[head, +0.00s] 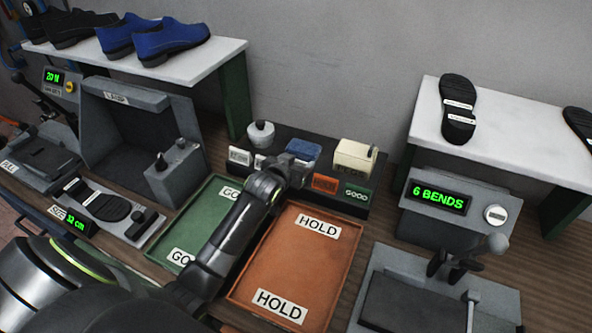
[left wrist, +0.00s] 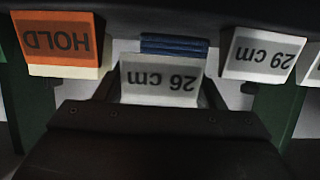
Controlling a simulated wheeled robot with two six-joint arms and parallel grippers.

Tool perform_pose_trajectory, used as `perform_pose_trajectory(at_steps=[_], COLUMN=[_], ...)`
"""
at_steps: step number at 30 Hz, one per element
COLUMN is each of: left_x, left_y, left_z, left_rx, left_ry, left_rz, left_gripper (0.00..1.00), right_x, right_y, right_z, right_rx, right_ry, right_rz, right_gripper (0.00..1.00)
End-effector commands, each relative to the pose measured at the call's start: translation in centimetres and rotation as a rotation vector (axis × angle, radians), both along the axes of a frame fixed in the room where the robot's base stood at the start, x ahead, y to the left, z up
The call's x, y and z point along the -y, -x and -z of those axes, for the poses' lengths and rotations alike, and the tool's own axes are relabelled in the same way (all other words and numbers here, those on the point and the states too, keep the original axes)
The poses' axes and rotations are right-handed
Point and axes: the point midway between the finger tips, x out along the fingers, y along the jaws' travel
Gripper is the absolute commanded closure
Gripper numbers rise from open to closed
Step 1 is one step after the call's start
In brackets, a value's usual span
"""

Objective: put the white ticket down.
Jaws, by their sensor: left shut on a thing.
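The white ticket (left wrist: 160,82) reads "26 cm" and appears upside down in the left wrist view. My left gripper (head: 290,172) is shut on it, with a dark finger on each side. In the head view the gripper is at the front of the dark ticket rack (head: 318,200), and my arm hides the ticket there. I cannot tell whether the ticket still touches the rack. A white "29 cm" ticket (left wrist: 263,55) and an orange "HOLD" ticket (left wrist: 57,45) stand on either side of it. My right gripper is not in view.
A green tray (head: 212,190) and an orange "HOLD" tray (head: 345,262) lie in front of the rack, both without tickets where visible. On the rack are a white pot (head: 261,134), a blue pad (head: 303,149) and a cream box (head: 356,153). A "6 BENDS" machine (head: 455,215) stands right.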

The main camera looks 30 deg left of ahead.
Motion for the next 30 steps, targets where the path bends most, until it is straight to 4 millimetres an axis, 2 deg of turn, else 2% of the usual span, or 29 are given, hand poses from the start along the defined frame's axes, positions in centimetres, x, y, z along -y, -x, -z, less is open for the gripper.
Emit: perform_pose_trajectory(at_steps=[3,9,17,20,23,30], left_x=[0.0,0.0,0.3,1.5,3.5,8.1], left_y=[-0.1,-0.1,0.0,0.3,1.1,5.5], left_z=[-2.7,-5.9,-7.6,-8.8,-11.0,-17.4], left_rx=[0.008,0.005,0.003,0.006,0.011,0.018], left_ry=[-0.003,-0.001,-0.001,-0.003,-0.010,-0.021], left_rz=[0.002,0.000,0.003,0.011,0.024,0.047], left_gripper=[0.58,0.58,0.58,0.58,0.58,0.58], right_x=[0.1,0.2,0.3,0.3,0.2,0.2], right_y=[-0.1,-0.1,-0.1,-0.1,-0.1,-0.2], right_z=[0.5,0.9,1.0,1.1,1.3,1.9], right_rx=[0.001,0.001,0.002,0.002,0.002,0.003], right_ry=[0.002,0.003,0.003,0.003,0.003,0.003], right_rz=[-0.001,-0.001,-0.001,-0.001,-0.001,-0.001], right_gripper=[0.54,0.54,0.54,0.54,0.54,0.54])
